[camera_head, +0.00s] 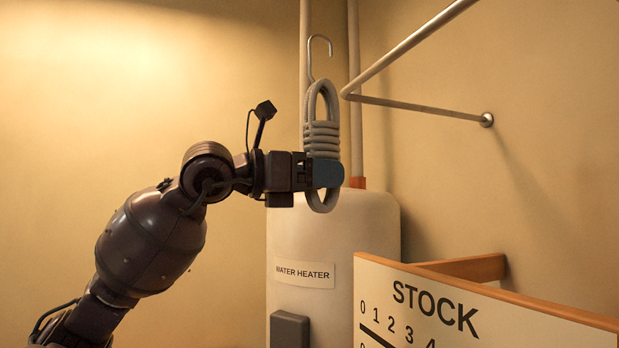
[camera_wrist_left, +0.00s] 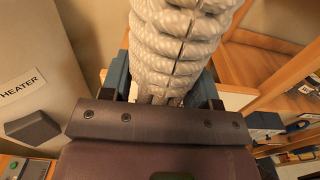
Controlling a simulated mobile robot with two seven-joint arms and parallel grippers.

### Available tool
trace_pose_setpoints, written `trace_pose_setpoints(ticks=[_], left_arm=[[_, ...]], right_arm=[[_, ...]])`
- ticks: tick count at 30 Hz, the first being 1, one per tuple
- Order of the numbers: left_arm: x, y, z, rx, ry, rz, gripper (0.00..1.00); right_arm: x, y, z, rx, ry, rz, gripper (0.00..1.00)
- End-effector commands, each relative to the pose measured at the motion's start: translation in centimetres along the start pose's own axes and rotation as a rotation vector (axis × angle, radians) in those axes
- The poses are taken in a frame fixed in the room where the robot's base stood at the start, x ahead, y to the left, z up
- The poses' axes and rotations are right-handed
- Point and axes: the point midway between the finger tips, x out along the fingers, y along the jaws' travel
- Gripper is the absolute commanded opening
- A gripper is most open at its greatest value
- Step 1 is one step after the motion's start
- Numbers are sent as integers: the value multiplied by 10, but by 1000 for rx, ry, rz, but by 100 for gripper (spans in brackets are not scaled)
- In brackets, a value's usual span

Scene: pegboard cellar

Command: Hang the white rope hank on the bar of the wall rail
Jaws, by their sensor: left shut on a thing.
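The white rope hank (camera_head: 322,132) is upright, with coils wrapped round its middle and a metal hook (camera_head: 319,50) at its top. My left gripper (camera_head: 324,173) is shut on the lower part of the hank and holds it in the air. The hank's coils (camera_wrist_left: 178,45) fill the top middle of the left wrist view. The wall rail's bar (camera_head: 405,46) runs from the upper right to a corner just right of the hank. The hook is apart from the bar, to its left in the picture. My right gripper is out of view.
A bracket arm (camera_head: 420,106) joins the rail to the right wall. A water heater (camera_head: 285,232) with pipes stands behind the hank. A STOCK board (camera_head: 470,318) on a wooden frame stands at the lower right. The left wall area is clear.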

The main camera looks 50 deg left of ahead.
Motion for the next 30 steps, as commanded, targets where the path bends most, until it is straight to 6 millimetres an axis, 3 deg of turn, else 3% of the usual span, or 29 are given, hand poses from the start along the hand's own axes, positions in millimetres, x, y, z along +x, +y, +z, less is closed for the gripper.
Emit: trace_pose_setpoints(ticks=[30], left_arm=[[64, 0, 3, 2, -4, 0, 24]], right_arm=[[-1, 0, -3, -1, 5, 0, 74]])
